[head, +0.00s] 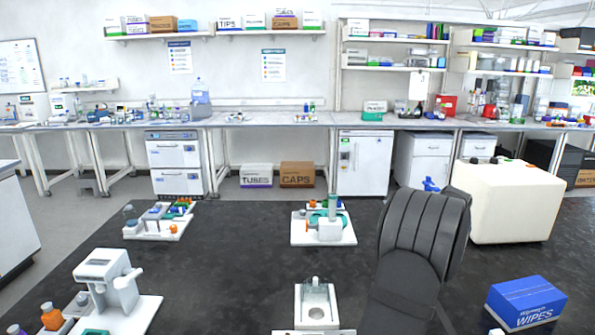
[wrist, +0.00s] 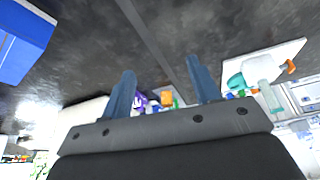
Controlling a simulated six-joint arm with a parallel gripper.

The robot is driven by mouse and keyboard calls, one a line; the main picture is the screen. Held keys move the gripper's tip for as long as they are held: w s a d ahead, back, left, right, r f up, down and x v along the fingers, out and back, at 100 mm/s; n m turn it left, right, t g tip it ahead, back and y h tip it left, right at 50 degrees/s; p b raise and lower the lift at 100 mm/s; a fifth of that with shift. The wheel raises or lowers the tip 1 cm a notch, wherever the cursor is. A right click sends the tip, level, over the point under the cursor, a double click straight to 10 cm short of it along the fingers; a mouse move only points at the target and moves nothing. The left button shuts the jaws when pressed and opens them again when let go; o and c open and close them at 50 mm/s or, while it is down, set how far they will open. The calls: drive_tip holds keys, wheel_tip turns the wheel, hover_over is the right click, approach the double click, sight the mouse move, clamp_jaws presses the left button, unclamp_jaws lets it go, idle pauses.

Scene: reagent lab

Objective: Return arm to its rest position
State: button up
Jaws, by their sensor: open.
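My gripper (wrist: 160,66) shows in the wrist view with its two blue fingers spread apart. Nothing is held between them; small purple and orange items (wrist: 160,99) show beyond the gap. In the head view my dark ribbed arm rises at the right of centre over the black bench top (head: 235,265). The gripper cannot be made out clearly there. A small blue shape (head: 430,185) shows just above the arm, and I cannot tell what it is.
A white box (head: 508,205) stands right of the arm, and a blue wipes box (head: 526,302) lies nearer. A white station with teal parts (head: 324,232), a tray of coloured items (head: 160,222), a white device (head: 108,280) and a white holder (head: 316,305) stand leftward. Bench between them is clear.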

drive_tip(key=w+a+n, duration=0.1)
drive_tip(key=w+a, duration=0.3)
drive_tip(key=a, duration=0.3)
drive_tip(key=w+a+r+n+y, duration=0.1)
drive_tip(key=w+a, duration=0.3)
drive_tip(key=a, duration=0.3)
drive_tip(key=shift+w+r+n, duration=0.15)
drive_tip(key=shift+r+n, duration=0.15)
